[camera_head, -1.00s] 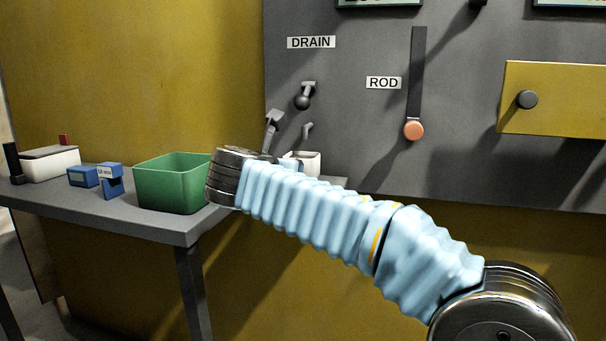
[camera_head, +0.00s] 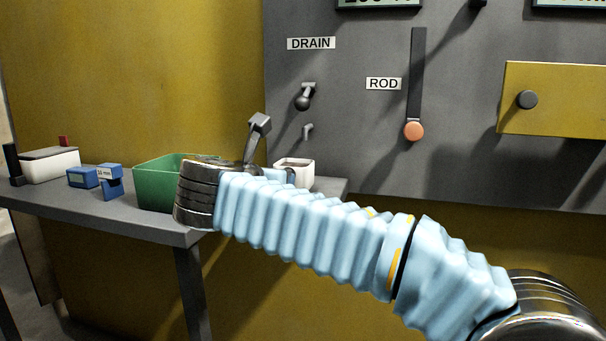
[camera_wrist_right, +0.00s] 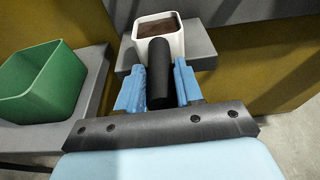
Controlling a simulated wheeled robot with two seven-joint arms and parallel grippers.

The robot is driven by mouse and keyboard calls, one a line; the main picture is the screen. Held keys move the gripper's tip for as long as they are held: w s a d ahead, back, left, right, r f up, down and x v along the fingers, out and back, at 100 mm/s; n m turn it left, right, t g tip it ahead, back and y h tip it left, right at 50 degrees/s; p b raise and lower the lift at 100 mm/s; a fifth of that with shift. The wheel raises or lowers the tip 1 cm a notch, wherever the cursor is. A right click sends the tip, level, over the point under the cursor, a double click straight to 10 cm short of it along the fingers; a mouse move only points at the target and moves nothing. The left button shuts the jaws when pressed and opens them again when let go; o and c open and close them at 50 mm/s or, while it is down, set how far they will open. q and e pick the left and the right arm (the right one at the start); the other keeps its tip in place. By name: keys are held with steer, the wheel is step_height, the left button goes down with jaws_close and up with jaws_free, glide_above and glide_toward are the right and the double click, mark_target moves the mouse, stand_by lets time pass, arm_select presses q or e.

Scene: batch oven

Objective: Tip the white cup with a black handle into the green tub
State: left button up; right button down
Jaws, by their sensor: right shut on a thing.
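The white cup (camera_wrist_right: 172,25) has a black handle (camera_wrist_right: 158,75) and holds something brown. In the right wrist view it looks upright, above the grey shelf. My right gripper (camera_wrist_right: 158,82) is shut on the black handle, with a blue finger on each side. The green tub (camera_head: 156,186) stands on the table, left of the cup and partly behind my wrist. In the right wrist view the tub (camera_wrist_right: 45,85) is at left, apart from the cup. My left gripper is not in view.
The table (camera_head: 110,212) also holds blue boxes (camera_head: 95,177) and a white box (camera_head: 48,165) left of the tub. Behind is a grey panel with a drain lever (camera_head: 304,98), a spout (camera_head: 307,131) and a rod knob (camera_head: 414,130).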

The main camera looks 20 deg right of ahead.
steer(key=shift+s+a, duration=0.75)
steer(key=shift+s, duration=0.35)
stand_by(0.6)
